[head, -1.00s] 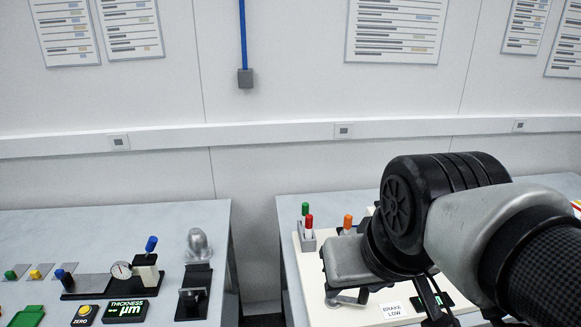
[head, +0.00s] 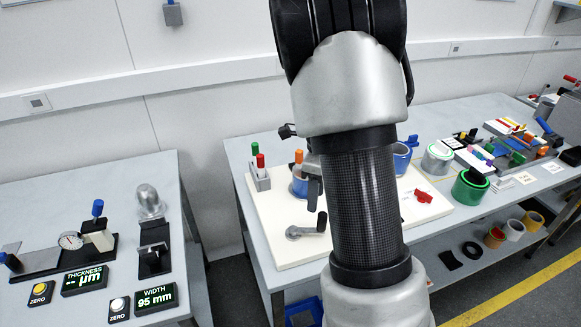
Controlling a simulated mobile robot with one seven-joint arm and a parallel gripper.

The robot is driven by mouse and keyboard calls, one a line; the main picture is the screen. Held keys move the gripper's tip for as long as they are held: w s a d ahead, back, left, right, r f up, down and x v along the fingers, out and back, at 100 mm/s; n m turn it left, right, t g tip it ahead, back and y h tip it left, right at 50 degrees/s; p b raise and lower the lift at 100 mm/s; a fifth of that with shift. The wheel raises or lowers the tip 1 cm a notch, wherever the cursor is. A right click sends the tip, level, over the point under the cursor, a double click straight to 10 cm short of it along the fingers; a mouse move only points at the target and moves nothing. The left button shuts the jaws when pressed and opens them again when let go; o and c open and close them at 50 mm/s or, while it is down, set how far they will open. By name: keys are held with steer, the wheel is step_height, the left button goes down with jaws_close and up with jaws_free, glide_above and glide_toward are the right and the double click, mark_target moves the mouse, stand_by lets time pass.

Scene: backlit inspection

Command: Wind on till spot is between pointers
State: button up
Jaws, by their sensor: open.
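A cream board (head: 285,248) lies on the middle bench, partly behind my arm. A crank with a dark knob (head: 321,222) sits at its front left. A blue roll with an orange-topped piece (head: 298,157) stands behind the crank, partly covered by my arm. Another blue roll (head: 401,160) shows to the right of my arm. A red piece (head: 424,197) lies on the board's right part. I cannot make out the spot or the pointers.
A holder (head: 258,178) with green and red pieces stands at the board's back left. Several rolls, including a green one (head: 470,186), stand right. A left bench holds gauges and a display reading 95 mm (head: 156,297). A gap separates the benches.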

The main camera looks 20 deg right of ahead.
steer(key=shift+m, duration=0.5)
steer(key=f+b, duration=0.6)
steer(key=f, duration=0.1)
steer(key=f+b, duration=0.2)
steer(key=f, duration=0.2)
steer(key=shift+w+d+b, duration=0.1)
steer(key=shift+d+b, duration=0.3)
steer(key=shift+r+p, duration=0.8)
steer(key=shift+r, duration=0.05)
steer(key=c, duration=0.3)
jaws_close()
steer(key=shift+d, duration=0.1)
